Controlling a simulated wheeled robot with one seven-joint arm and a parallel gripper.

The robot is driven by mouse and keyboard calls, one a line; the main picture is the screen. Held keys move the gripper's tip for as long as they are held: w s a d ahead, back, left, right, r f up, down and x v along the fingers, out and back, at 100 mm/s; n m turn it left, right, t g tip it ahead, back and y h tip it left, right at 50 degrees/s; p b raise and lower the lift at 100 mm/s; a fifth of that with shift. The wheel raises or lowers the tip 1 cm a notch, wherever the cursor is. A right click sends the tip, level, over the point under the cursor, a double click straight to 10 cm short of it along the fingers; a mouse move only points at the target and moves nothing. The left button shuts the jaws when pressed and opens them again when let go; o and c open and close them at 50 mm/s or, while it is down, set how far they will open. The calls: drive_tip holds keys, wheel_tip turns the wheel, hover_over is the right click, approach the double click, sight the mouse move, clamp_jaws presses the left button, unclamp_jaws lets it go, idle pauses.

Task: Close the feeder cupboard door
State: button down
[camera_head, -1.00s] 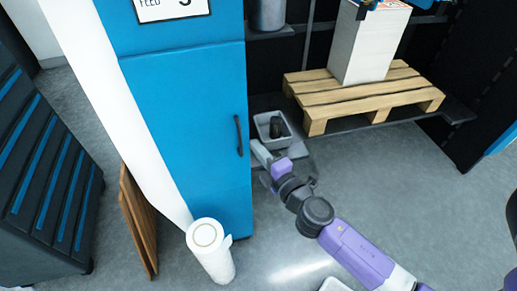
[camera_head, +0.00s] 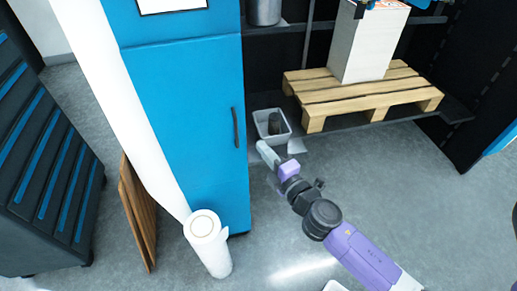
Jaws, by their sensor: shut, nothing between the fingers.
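The feeder cupboard door (camera_head: 190,120) is a tall blue panel with a dark vertical handle (camera_head: 236,128) near its right edge. It looks in line with the blue panel above it, and I see no clear gap. I cannot tell whether it is fully flush. My gripper (camera_head: 263,148) is shut and empty, just right of the door's right edge, below and right of the handle. It appears apart from the door. Its fingertips are small in this view.
A white roll (camera_head: 208,244) stands on the floor before the door. A brown board (camera_head: 137,212) leans left of the cupboard. A grey bin (camera_head: 272,126) sits behind my gripper. A wooden pallet (camera_head: 365,93) bears a paper stack (camera_head: 366,45).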

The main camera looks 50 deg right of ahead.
drive_tip(key=s+d, duration=0.4)
drive_tip(key=s, duration=0.2)
drive_tip(key=shift+s+d+b, duration=0.2)
drive_tip(key=shift+d+b, duration=0.2)
drive_tip(key=shift+b, duration=0.05)
drive_tip(key=shift+r, duration=0.15)
drive_tip(key=s+a+r+m+y, duration=0.1)
drive_tip(key=s+a+m+y, duration=0.15)
drive_tip(key=a, duration=0.45)
drive_tip(key=s+a+r+m+y, duration=0.2)
drive_tip(key=s+a+m, duration=0.2)
drive_tip(key=a, duration=0.4)
drive_tip(key=s+a+r+m+g+p, duration=0.1)
drive_tip(key=s+a+m, duration=0.3)
drive_tip(key=s, duration=0.3)
drive_tip(key=s+a+m+g+y, duration=0.1)
drive_tip(key=s+a+m, duration=0.2)
drive_tip(key=s+a, duration=0.3)
drive_tip(key=shift+s+a+r+m+p, duration=0.2)
drive_tip(key=shift+s+r+m+p, duration=0.2)
drive_tip(key=shift+s, duration=0.4)
